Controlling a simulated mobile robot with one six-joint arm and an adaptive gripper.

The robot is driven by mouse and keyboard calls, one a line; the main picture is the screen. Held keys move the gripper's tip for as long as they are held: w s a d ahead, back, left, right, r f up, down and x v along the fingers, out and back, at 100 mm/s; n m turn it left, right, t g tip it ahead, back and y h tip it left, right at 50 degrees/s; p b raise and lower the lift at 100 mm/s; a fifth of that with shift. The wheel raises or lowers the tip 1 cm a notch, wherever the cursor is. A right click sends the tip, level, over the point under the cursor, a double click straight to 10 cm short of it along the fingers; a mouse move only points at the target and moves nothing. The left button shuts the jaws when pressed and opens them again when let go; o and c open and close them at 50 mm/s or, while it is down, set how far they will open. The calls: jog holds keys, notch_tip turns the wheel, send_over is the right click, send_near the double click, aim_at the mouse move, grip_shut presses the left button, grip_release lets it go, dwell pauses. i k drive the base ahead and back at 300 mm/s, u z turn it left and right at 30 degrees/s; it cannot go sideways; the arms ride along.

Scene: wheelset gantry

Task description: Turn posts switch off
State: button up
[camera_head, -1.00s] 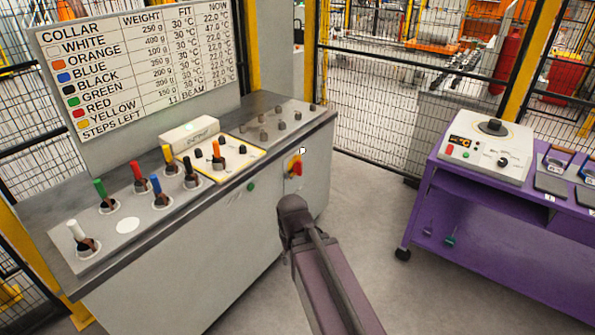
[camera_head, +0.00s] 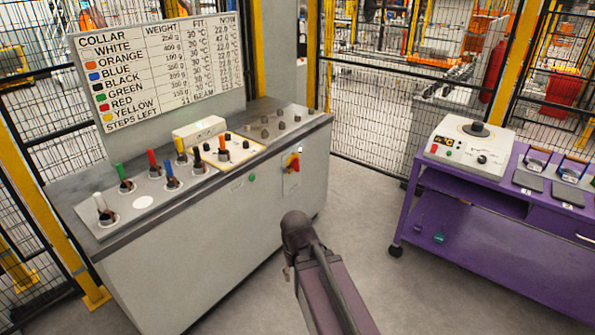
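A red and yellow rotary switch (camera_head: 293,163) sits on the front face of the grey console (camera_head: 225,220), near its right end. I cannot read its labels or tell which way its handle points. My arm rises from the bottom of the view, in front of the console and below the switch in the picture. Its far visible part is a dark joint, apart from the switch. My gripper cannot be made out; it seems hidden behind or below that joint.
Coloured posts, including a white (camera_head: 104,208) and an orange one (camera_head: 222,143), stand on the console top. A green button (camera_head: 251,178) is left of the switch. A purple bench (camera_head: 420,160) stands right, with clear floor (camera_head: 360,215) between. Mesh fencing encloses the area.

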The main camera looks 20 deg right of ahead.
aim_at(295, 165)
jog(key=k, duration=0.7)
jog(key=z, duration=0.4)
jog(key=i, duration=0.55)
jog(key=z, duration=0.65)
jog(key=i, duration=0.75)
jog(key=u, duration=0.4)
jog(key=i, duration=0.9)
jog(key=u, duration=0.6)
